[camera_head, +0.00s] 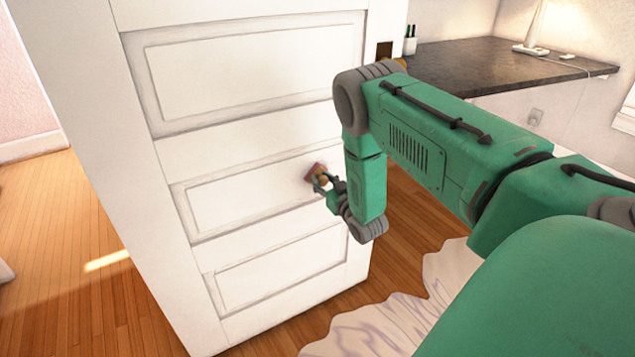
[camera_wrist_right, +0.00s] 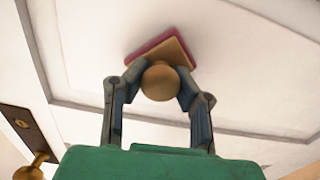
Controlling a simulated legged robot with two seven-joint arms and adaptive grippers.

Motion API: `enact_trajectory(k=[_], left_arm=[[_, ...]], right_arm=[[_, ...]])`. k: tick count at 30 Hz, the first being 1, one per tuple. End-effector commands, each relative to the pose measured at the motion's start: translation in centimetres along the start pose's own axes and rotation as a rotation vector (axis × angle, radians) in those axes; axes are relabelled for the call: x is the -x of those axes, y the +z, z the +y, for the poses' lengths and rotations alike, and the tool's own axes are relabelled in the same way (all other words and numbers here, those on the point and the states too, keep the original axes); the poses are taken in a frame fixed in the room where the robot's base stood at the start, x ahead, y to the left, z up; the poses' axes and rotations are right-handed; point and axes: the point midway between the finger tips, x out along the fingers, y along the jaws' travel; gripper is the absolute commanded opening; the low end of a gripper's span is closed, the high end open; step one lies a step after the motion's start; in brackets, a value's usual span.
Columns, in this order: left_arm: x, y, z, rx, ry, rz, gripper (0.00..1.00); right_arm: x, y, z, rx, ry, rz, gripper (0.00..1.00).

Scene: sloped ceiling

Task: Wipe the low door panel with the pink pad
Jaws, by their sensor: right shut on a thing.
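The pink pad (camera_head: 312,170) has a tan backing and a round wooden knob. It is at the right end of the middle of the three visible recessed panels (camera_head: 235,198) on the white door (camera_head: 110,140). The lowest visible panel (camera_head: 280,268) lies below it. My right gripper (camera_head: 323,182) is shut on the pad's knob. In the right wrist view the pad (camera_wrist_right: 165,48) faces the white door surface, with the knob between the fingers (camera_wrist_right: 160,85). It looks against or very near the door; I cannot tell if it touches. My left gripper is not in view.
A dark desk (camera_head: 490,65) with a lamp base (camera_head: 530,49) and a pen cup (camera_head: 410,45) stands behind my right arm. A pale rug (camera_head: 375,328) lies on the wood floor (camera_head: 60,240). The door knob also shows in the right wrist view (camera_wrist_right: 32,170).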

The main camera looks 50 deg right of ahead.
Motion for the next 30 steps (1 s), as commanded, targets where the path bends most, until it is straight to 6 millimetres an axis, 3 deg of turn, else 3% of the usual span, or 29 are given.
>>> enact_trajectory(k=[9,14,20,30], left_arm=[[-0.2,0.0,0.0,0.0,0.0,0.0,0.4],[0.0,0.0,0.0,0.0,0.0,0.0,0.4],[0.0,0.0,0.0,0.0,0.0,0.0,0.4],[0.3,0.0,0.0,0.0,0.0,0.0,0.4]], right_arm=[[-0.1,0.1,2.8,0.001,0.001,0.001,0.0],[0.0,0.1,3.4,-0.001,0.001,-0.001,0.0],[0.0,0.1,2.8,-0.001,-0.001,0.0,0.0],[-0.1,-0.1,-0.1,-0.001,-0.002,0.001,0.0]])
